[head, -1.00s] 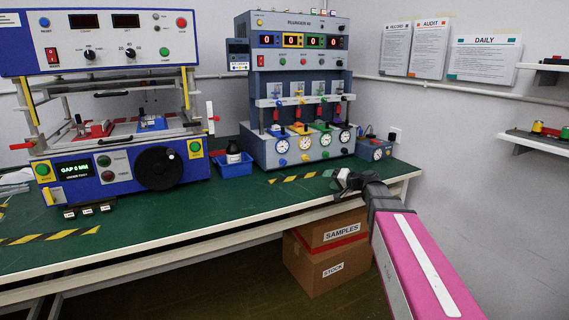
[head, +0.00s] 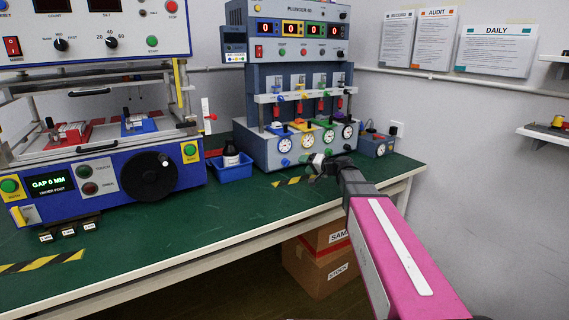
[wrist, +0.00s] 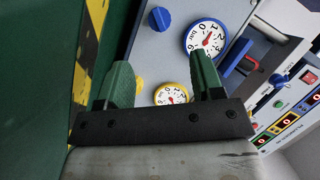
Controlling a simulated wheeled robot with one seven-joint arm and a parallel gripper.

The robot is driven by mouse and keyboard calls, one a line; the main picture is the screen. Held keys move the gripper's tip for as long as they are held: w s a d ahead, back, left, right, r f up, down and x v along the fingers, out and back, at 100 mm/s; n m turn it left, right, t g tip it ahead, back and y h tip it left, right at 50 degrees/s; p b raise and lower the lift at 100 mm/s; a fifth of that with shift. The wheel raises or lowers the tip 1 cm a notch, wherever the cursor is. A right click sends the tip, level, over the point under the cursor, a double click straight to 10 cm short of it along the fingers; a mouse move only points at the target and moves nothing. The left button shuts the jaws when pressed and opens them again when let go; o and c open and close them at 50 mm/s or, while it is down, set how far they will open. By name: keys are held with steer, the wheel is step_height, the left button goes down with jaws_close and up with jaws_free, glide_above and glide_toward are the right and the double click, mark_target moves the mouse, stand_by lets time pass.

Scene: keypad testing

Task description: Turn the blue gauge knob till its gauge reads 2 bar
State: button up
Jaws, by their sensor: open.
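The blue gauge knob (head: 285,162) is low on the left of the plunger machine's sloped front, below the blue-rimmed gauge (head: 285,145). In the wrist view, the blue knob (wrist: 159,18) is at the top, beyond the fingertips, with the blue gauge (wrist: 205,38) to its right. That gauge has a red needle; its exact reading is too small to tell. My gripper (head: 316,166) is in front of the machine, to the right of the blue knob in the head view. Its green fingers (wrist: 162,78) are apart and empty, clear of the blue knob.
A yellow-rimmed gauge (wrist: 171,95) shows between my fingers, with its yellow knob partly hidden by the left finger. A blue bin (head: 233,170) with a dark bottle stands left of the machine. A small blue box (head: 377,146) stands right.

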mark_target(286, 163)
steer(key=x, duration=1)
steer(key=c, duration=0.9)
